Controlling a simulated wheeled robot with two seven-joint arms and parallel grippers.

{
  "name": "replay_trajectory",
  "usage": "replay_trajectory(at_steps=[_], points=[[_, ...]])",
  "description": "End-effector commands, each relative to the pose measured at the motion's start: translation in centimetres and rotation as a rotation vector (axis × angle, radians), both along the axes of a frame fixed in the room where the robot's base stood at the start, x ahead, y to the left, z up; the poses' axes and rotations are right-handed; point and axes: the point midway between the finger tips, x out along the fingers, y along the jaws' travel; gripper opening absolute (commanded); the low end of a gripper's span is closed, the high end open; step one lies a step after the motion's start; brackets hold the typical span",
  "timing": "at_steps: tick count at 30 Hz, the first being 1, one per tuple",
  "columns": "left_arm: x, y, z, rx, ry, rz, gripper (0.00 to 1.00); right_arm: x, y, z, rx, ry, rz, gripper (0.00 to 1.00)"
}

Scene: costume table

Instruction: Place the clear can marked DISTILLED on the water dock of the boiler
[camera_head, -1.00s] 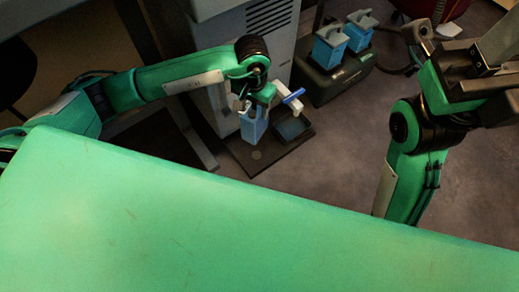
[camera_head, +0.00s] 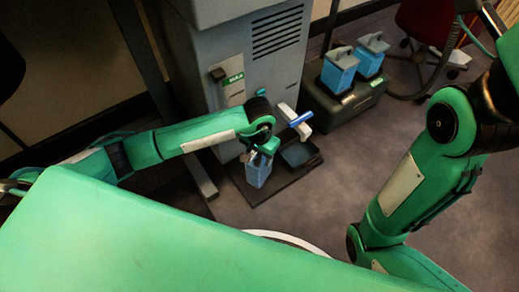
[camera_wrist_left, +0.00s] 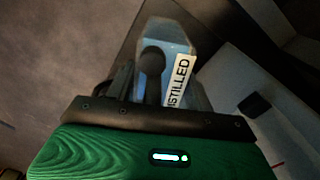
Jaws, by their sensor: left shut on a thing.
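The clear can (camera_head: 258,171), blue-tinted and seemingly upright, is in my left gripper (camera_head: 262,152) over the dark base plate (camera_head: 268,194) at the foot of the grey boiler (camera_head: 232,55). The can covers the near left part of the plate; I cannot tell whether it touches it. In the left wrist view, the can (camera_wrist_left: 165,45) stands between the fingers (camera_wrist_left: 148,85), its white label reading "ISTILLED", the first letter hidden. My right arm shows at the right; its gripper is out of view.
A blue-handled lever (camera_head: 300,119) and a shallow blue tray (camera_head: 297,154) sit just right of the can. Two other blue cans (camera_head: 339,72) (camera_head: 370,57) stand on a dark box (camera_head: 345,103) at the back right. A green surface (camera_head: 130,240) fills the foreground.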

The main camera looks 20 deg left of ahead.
Motion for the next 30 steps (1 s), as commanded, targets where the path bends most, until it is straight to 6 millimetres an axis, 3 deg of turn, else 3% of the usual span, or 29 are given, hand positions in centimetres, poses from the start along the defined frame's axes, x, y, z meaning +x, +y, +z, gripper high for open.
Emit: replay_trajectory(at_steps=[8, 16, 29, 30], points=[[0.1, -0.1, -1.4, -0.004, -0.004, 0.000, 0.00, -0.1, 0.1, -0.7, 0.003, -0.002, 0.001, 0.42], [0.1, -0.1, -4.9, -0.004, -0.004, 0.001, 0.00, -0.4, 0.3, -2.2, 0.003, -0.005, -0.001, 0.42], [0.2, -0.1, -5.3, -0.003, -0.006, 0.000, 0.00, -0.6, 0.2, -2.1, 0.018, -0.009, 0.009, 0.42], [0.1, 0.0, -5.4, -0.001, -0.002, 0.000, 0.58, -0.6, 0.2, -2.0, 0.018, -0.009, 0.009, 0.42]])
